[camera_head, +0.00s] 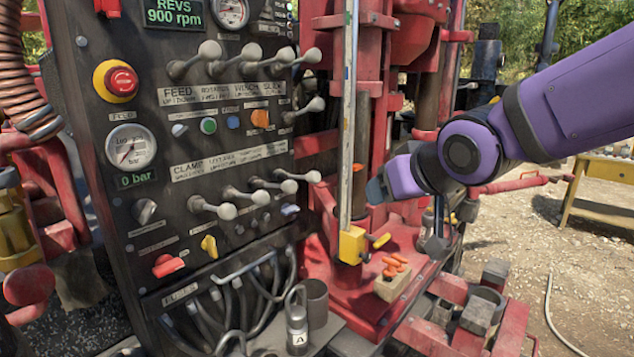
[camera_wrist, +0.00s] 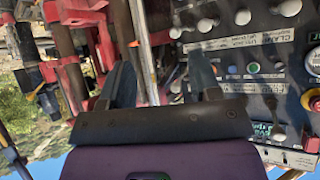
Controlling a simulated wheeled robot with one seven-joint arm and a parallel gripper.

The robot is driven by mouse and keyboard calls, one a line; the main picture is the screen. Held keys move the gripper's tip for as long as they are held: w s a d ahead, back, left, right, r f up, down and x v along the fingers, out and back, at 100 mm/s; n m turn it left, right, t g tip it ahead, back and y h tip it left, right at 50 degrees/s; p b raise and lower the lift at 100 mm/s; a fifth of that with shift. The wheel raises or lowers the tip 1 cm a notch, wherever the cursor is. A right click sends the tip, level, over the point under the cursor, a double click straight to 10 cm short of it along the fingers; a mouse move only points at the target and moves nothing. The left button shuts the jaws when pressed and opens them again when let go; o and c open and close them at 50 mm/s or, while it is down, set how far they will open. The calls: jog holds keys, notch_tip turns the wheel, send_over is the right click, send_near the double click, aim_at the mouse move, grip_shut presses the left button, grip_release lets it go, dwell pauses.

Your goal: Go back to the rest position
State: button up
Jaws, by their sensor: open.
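My gripper (camera_head: 377,189) is at the end of my purple arm, which reaches in from the right in the head view. It hangs in front of the red drill rig, right of the control panel (camera_head: 160,225). The gripper's fingertips are small and partly hidden in the head view.
A pale vertical rail (camera_head: 348,120) with a yellow block (camera_head: 351,245) stands close left of my gripper. Panel levers (camera_head: 285,185) stick out toward it. A small box of orange pieces (camera_head: 392,284) sits below. Open gravel (camera_head: 590,270) and a yellow table (camera_head: 605,212) lie right.

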jog(key=s+d+m+g+h, duration=0.4)
jog(key=s+d, duration=1.4)
jog(key=shift+s+d, duration=0.4)
